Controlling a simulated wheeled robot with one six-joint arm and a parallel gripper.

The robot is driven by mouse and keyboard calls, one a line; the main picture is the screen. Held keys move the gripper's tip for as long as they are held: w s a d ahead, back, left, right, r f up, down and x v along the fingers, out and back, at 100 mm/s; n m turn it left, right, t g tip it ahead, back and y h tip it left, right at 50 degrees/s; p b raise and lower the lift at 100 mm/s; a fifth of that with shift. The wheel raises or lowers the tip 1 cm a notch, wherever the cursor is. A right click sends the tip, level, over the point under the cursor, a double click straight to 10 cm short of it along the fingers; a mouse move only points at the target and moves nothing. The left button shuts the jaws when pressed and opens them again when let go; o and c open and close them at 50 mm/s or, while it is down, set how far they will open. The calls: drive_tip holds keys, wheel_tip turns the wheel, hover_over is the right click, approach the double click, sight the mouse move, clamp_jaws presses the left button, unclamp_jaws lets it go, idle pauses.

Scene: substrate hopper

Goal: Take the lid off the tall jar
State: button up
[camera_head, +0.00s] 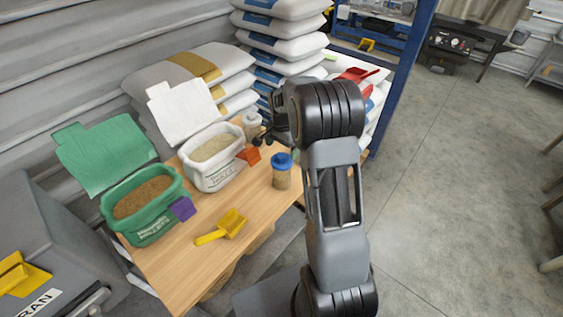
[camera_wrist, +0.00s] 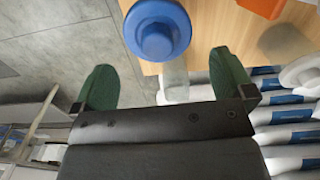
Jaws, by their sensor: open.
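A jar with a blue lid (camera_head: 282,160) stands on the wooden table, with tan contents in its clear body (camera_head: 281,179). In the wrist view the blue lid (camera_wrist: 157,30), with a round raised knob, is at the top centre. A clear glass body (camera_wrist: 173,82) shows below it; I cannot tell whether it belongs to this lid. My gripper (camera_wrist: 163,62) is open and empty, its two green fingers spread, with the lid apart from them. In the head view my wrist is behind the blue-lidded jar, and my arm hides part of the table. Another pale jar (camera_head: 252,124) stands farther back.
Stacked sacks (camera_head: 285,32) stand behind. Open floor (camera_head: 455,190) lies right.

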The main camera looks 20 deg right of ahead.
sight(282, 155)
drive_tip(key=shift+s+f, duration=0.1)
drive_tip(key=shift+f, duration=2.9)
drive_tip(key=c, duration=0.7)
drive_tip(key=shift+r, duration=0.1)
